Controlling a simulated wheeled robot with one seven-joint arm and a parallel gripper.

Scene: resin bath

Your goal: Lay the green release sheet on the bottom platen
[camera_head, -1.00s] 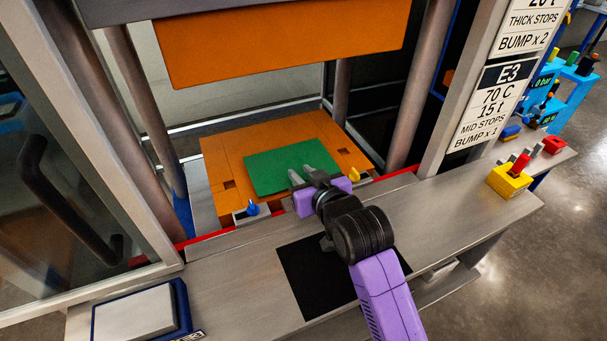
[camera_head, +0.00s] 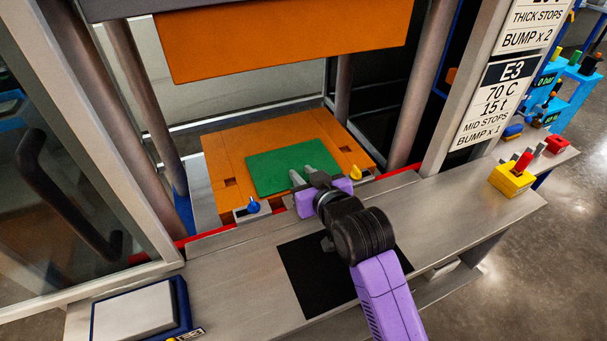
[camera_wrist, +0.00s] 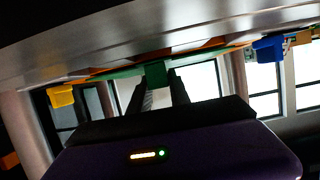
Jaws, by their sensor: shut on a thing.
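The green release sheet (camera_head: 278,168) is a flat rectangle over the orange bottom platen (camera_head: 226,203) inside the press. Its edges run roughly with the platen's, with orange bare on every side. Whether it lies flat on the platen or hovers just above, I cannot tell. My gripper (camera_head: 307,172) reaches in from the front and is shut on the sheet's near edge. In the wrist view, a green tab of the sheet (camera_wrist: 156,73) sits between the fingertips. The fingers hide part of the near right portion of the sheet.
The orange upper platen (camera_head: 285,45) hangs above with a wide gap. Blue (camera_head: 253,205) and yellow (camera_head: 356,172) pieces stand at the platen's front corners. Steel columns flank the opening. A steel ledge (camera_head: 440,210) with a black mat (camera_head: 305,280) runs in front.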

